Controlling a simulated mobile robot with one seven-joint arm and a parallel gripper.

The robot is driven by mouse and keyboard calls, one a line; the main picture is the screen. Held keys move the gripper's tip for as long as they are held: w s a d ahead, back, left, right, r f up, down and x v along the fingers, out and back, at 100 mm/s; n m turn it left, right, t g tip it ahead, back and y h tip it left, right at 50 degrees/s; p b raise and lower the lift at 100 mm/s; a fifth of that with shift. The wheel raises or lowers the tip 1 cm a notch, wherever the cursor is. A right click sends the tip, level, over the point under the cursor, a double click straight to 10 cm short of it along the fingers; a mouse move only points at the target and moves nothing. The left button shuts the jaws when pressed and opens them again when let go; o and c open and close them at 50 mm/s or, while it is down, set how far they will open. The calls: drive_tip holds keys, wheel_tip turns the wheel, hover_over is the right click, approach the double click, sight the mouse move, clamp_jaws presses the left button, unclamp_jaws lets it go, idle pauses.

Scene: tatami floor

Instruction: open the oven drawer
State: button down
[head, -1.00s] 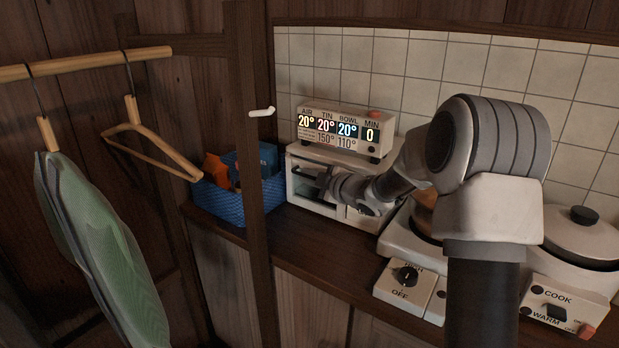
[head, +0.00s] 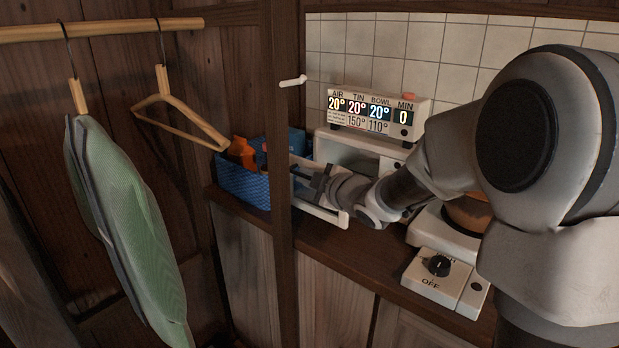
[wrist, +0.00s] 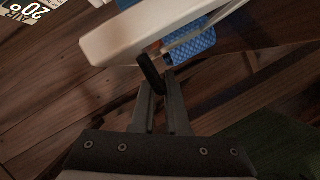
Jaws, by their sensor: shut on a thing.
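The small white oven (head: 338,148) stands on the wooden counter, with a dark opening at its front. Its drawer (head: 326,213) is pulled out toward the counter's front edge, its white front facing forward. In the wrist view the drawer's white front (wrist: 150,27) crosses the top, with a dark handle (wrist: 150,74) sticking out from it. My gripper (wrist: 160,90) is shut on this handle. In the head view my gripper (head: 318,181) is at the drawer front, partly hiding it. The drawer's inside is mostly hidden.
A display box (head: 372,113) stands on the oven. A blue basket (head: 243,184) is left of the drawer, behind a wooden post (head: 283,230). A burner with a knob (head: 437,266) is at right. A green garment (head: 125,215) hangs at left.

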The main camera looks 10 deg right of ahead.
drive_tip(key=c, duration=1.2)
unclamp_jaws()
drive_tip(key=p+v, duration=0.4)
drive_tip(key=v, duration=1.3)
drive_tip(key=shift+s+d, duration=0.15)
drive_tip(key=shift+s, duration=0.05)
